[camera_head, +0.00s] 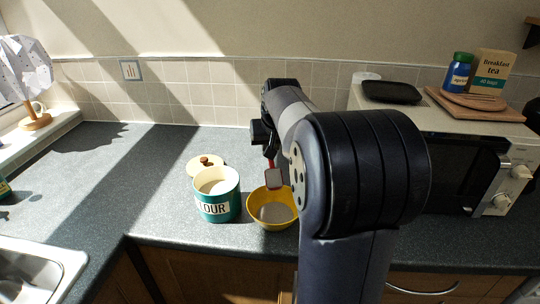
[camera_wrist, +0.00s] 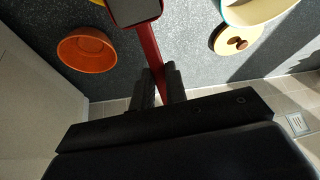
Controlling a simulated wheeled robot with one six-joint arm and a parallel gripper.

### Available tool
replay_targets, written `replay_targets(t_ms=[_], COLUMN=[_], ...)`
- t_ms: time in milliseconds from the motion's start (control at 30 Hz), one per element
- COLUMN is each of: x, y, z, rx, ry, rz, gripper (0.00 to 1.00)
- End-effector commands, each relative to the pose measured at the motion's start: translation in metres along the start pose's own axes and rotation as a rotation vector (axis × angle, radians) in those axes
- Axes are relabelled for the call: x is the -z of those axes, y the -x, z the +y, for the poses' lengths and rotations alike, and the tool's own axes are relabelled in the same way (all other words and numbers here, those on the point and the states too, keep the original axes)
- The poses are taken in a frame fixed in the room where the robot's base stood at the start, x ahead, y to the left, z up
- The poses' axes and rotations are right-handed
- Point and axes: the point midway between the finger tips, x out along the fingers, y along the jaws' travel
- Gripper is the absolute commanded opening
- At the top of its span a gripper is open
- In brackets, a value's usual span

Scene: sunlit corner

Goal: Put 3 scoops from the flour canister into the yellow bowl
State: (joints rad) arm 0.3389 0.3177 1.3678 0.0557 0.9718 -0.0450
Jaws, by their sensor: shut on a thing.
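The flour canister (camera_head: 217,205) is teal with a white label and stands open on the counter, with pale flour inside. The yellow bowl (camera_head: 271,222) stands just right of it, with a greyish surface inside that may be flour. My gripper (camera_wrist: 160,88) is shut on the red handle of a scoop (camera_wrist: 148,45). The scoop's grey head (camera_head: 274,179) hangs above the bowl's back rim; I cannot tell whether it holds flour. The canister also shows at the top right of the wrist view (camera_wrist: 232,14). In the head view my arm covers part of the gripper.
The cream lid (camera_head: 197,168) with a brown knob lies behind the canister. An orange bowl (camera_wrist: 86,57) shows in the wrist view, hidden in the head view. A microwave (camera_head: 460,160) stands right, a sink (camera_head: 40,265) front left. The counter left of the canister is free.

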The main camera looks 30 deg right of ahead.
Motion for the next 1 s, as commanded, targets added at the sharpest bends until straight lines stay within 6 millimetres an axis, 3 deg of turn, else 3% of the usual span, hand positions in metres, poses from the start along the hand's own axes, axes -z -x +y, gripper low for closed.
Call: replay_targets(t_ms=[1000], x=[-0.013], y=[0.015], z=[-0.001], rx=[0.0], ry=[0.01], rz=[0.261], gripper=[0.0])
